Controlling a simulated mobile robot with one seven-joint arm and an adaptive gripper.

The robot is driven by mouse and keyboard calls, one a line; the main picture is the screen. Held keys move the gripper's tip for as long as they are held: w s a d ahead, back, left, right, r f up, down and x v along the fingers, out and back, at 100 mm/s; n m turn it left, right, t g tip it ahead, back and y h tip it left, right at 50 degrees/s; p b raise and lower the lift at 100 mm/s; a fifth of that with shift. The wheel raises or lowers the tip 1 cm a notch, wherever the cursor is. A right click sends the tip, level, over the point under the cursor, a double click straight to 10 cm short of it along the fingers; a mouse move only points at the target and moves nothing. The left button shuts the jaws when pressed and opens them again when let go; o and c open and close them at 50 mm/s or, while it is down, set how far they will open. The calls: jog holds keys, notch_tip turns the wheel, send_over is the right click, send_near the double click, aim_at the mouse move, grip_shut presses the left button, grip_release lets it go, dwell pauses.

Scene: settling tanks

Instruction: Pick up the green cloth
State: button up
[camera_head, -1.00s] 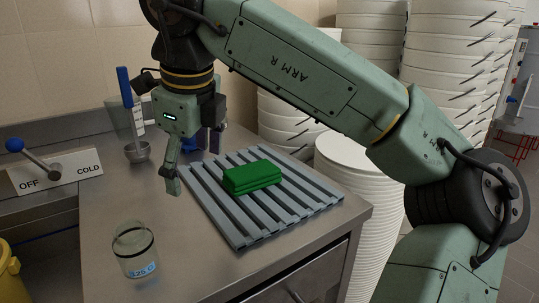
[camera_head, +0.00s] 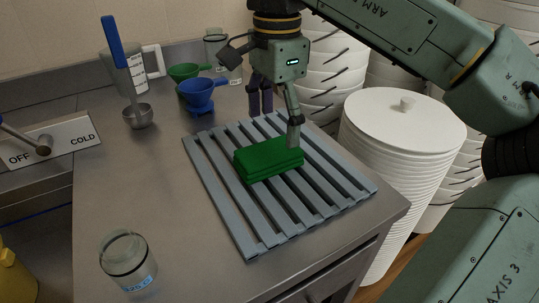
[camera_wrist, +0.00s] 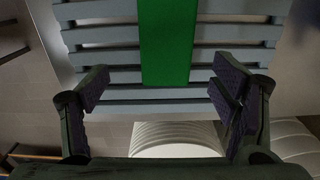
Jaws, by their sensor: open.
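The green cloth (camera_head: 268,158) is a folded stack lying on a grey slatted rack (camera_head: 228,205) on the steel counter. My gripper (camera_head: 278,125) is above the rack at the cloth's back right edge in the head view, with one finger overlapping the cloth's far corner. In the wrist view the cloth (camera_wrist: 168,42) runs down from the top edge, and its end lies short of the gap between my open, empty fingers (camera_wrist: 158,95). I cannot tell how high the fingertips are above the slats.
A blue funnel (camera_head: 198,92), a green funnel (camera_head: 186,72), a measuring jug (camera_head: 125,75) and a metal ladle (camera_head: 138,116) stand behind left. A glass jar (camera_head: 128,262) stands front left. White bucket stacks (camera_head: 400,125) stand right of the counter. The counter's left middle is clear.

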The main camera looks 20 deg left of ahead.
aim_at(271, 150)
jog(key=f, duration=0.3)
jog(key=a+f+p, duration=0.1)
jog(key=f, duration=0.1)
jog(key=shift+f, duration=0.35)
jog(key=c, duration=1.2)
